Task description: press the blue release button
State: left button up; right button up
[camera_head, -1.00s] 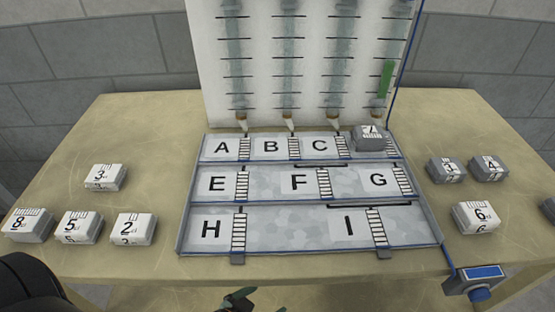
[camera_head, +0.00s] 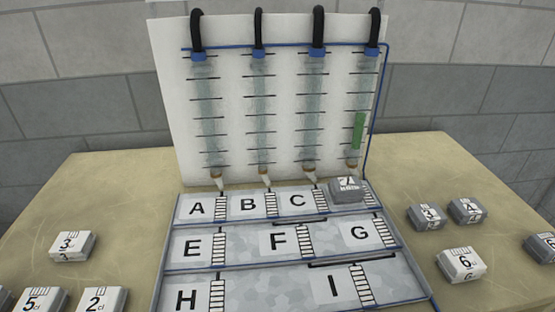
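The blue release button is not in the current head view; the table's front edge, where it showed earlier, is below the picture. A thin blue line (camera_head: 373,110) runs from the tops of the tubes down the right side of the white panel (camera_head: 285,120). The lettered tray (camera_head: 240,251), marked A to I, lies in front of the panel. A grey block marked 7 (camera_head: 347,189) sits in its top row, right of C. Neither of my grippers is in view now.
White blocks marked 3 (camera_head: 72,246), 5 (camera_head: 40,301) and 2 (camera_head: 100,300) lie left of the tray. Grey blocks (camera_head: 427,216) (camera_head: 467,211) and a white block marked 6 (camera_head: 461,265) lie right. The table (camera_head: 110,200) is bare between blocks and tray.

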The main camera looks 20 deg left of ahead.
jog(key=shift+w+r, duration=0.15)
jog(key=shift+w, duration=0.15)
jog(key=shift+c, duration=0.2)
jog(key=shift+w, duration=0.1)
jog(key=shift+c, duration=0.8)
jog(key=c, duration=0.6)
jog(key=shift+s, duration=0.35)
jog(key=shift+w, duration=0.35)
